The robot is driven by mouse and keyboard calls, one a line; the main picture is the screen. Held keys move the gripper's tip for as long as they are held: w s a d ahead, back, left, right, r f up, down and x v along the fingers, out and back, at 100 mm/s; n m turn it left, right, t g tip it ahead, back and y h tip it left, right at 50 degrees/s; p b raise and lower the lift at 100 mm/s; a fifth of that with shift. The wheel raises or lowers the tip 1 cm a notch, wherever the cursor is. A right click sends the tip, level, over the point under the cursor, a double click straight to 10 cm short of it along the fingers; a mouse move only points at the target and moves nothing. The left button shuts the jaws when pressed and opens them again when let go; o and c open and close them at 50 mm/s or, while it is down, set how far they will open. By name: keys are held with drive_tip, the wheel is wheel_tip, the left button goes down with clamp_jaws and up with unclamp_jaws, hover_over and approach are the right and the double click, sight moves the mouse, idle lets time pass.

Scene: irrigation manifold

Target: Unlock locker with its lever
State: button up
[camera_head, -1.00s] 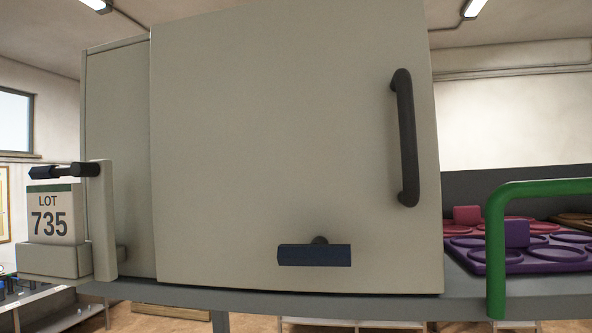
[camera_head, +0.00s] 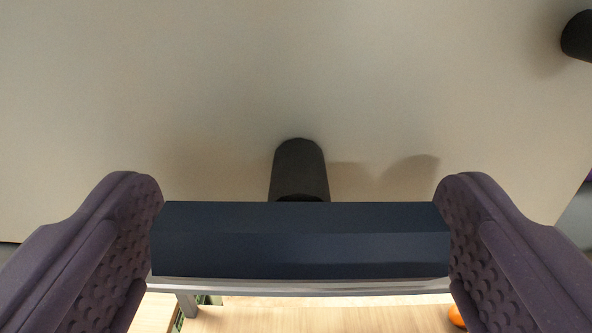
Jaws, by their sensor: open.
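The locker's beige door (camera_head: 200,80) fills most of the view. A dark navy lever (camera_head: 300,240) lies level across the lower middle, joined to the door by a short black round stem (camera_head: 299,170). My gripper (camera_head: 300,235) is open, with one purple textured finger at each end of the lever. The lever spans nearly the whole gap between the fingers; I cannot tell whether either finger touches it. The lower end of the black door handle (camera_head: 578,36) shows at the upper right edge; the rest of it is out of view.
A grey shelf edge (camera_head: 300,287) runs just below the lever. Below it is a light wooden floor (camera_head: 300,318) with a small orange object (camera_head: 456,316) at the lower right. The door face around the stem is clear.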

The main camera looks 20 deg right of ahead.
drive_tip(key=c, duration=1)
